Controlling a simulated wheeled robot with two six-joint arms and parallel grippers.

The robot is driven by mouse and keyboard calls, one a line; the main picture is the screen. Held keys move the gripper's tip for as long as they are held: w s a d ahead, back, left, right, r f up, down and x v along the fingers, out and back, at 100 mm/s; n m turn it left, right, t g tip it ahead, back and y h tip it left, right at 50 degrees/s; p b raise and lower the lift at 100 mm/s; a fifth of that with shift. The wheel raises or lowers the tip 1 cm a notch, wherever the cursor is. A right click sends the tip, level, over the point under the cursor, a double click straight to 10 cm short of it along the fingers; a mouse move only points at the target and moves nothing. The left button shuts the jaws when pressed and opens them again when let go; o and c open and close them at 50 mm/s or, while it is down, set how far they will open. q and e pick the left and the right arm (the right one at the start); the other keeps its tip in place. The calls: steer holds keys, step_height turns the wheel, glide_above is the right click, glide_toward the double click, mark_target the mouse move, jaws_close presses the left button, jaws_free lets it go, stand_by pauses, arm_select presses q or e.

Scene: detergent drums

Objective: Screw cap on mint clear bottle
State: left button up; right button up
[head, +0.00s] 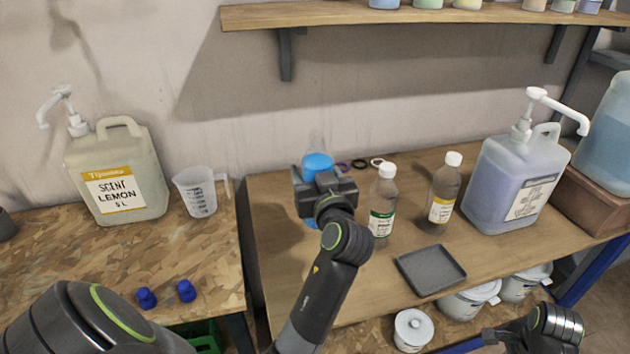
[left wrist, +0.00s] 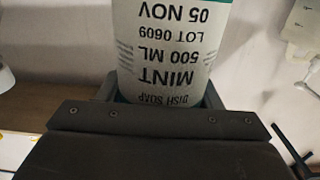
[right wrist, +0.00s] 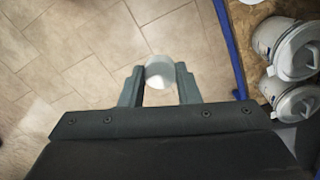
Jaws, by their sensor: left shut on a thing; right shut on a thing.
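My left gripper (head: 325,192) is shut on a bottle in the middle of the workbench. In the left wrist view the bottle label (left wrist: 172,45) fills the middle and reads MINT, DISH SOAP, 500 ML, upside down in the picture. In the head view a blue rounded part (head: 317,163) shows above the gripper; the rest is mostly hidden behind it. My right gripper (right wrist: 160,80) is shut on a small round white cap (right wrist: 160,71), held over the tiled floor. In the head view the right arm is at the lower right, and the cap cannot be made out.
White-capped bottles with a green label (head: 383,207) and an orange label (head: 441,195) stand right of the left gripper. A grey tray (head: 431,270) lies in front. A lilac pump jug (head: 513,180) stands right. Blue caps (head: 186,291) and a measuring jug (head: 197,195) are left.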

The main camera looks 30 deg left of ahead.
arm_select(q)
steer(key=shift+d, duration=0.1)
stand_by(0.5)
arm_select(e)
steer(key=shift+r, duration=0.1)
steer(key=shift+r+p, duration=0.35)
steer(key=shift+p, duration=0.05)
arm_select(q)
steer(key=s+d+r+m+t+h, duration=0.1)
steer(key=d+r+m+t+h, duration=0.1)
steer(key=d+m+h, duration=0.3)
steer(key=s+d+r+m+t+h, duration=0.1)
steer(key=d+r+m+t+h, duration=0.2)
steer(key=d+h, duration=0.5)
steer(key=shift+d+r+m+t+h, duration=0.35)
steer(key=shift+m+t, duration=0.35)
steer(key=shift+m, duration=0.3)
arm_select(e)
steer(key=shift+r, duration=0.2)
arm_select(q)
steer(key=shift+s, duration=0.1)
